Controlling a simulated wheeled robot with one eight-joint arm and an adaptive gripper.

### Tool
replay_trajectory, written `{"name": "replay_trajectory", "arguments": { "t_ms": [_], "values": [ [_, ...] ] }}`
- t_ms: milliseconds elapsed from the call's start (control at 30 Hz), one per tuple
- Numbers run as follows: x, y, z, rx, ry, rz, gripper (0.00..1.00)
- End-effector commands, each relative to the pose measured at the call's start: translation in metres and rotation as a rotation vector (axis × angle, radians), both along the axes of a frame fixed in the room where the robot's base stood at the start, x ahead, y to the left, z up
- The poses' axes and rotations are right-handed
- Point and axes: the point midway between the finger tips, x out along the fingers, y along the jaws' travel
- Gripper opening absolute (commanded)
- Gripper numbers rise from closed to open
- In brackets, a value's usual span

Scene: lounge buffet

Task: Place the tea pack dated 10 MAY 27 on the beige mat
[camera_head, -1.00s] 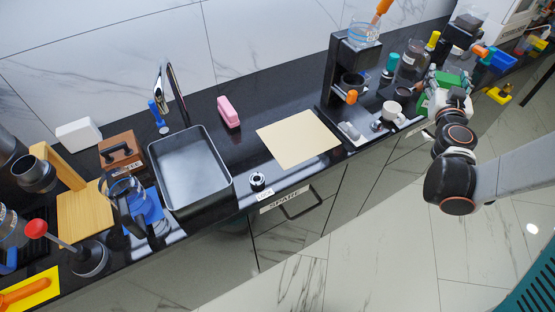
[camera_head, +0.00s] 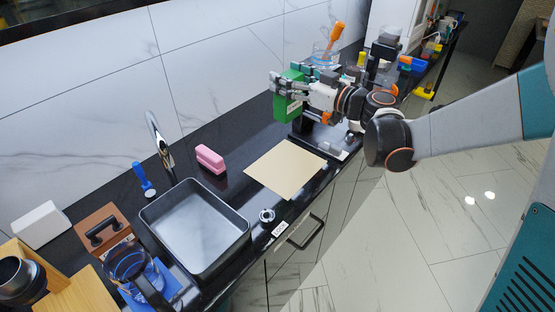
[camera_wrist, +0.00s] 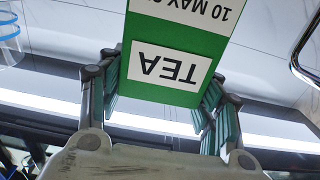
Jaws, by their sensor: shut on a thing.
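A green tea pack (camera_head: 289,97) is held in my gripper (camera_head: 277,92), raised above the counter. In the wrist view the tea pack (camera_wrist: 177,45) shows upside down between the two fingers, with a white "TEA" label and part of a date reading "10 MAY"; the rest of the date is cut off. My gripper (camera_wrist: 160,95) is shut on its sides. The beige mat (camera_head: 286,168) lies flat and bare on the dark counter, below the pack and in front of it in the head view.
A dark sink (camera_head: 197,225) and a pink block (camera_head: 210,158) are left of the mat. A black coffee machine (camera_head: 318,135) stands right behind it. A small round dial-like item (camera_head: 267,215) sits near the front edge.

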Motion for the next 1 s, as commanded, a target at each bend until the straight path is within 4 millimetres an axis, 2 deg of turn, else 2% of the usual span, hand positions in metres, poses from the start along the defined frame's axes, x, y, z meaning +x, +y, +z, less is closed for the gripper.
{"name": "replay_trajectory", "arguments": {
  "t_ms": [167, 500, 600, 1000],
  "values": [
    [-0.001, 0.001, -0.033, 0.001, -0.001, 0.009, 0.2],
    [0.0, 0.001, -0.117, 0.001, -0.001, 0.007, 0.2],
    [0.0, 0.001, -0.137, 0.001, -0.001, 0.007, 0.2],
    [-0.001, 0.001, -0.17, 0.001, -0.001, 0.006, 0.2]
  ]
}}
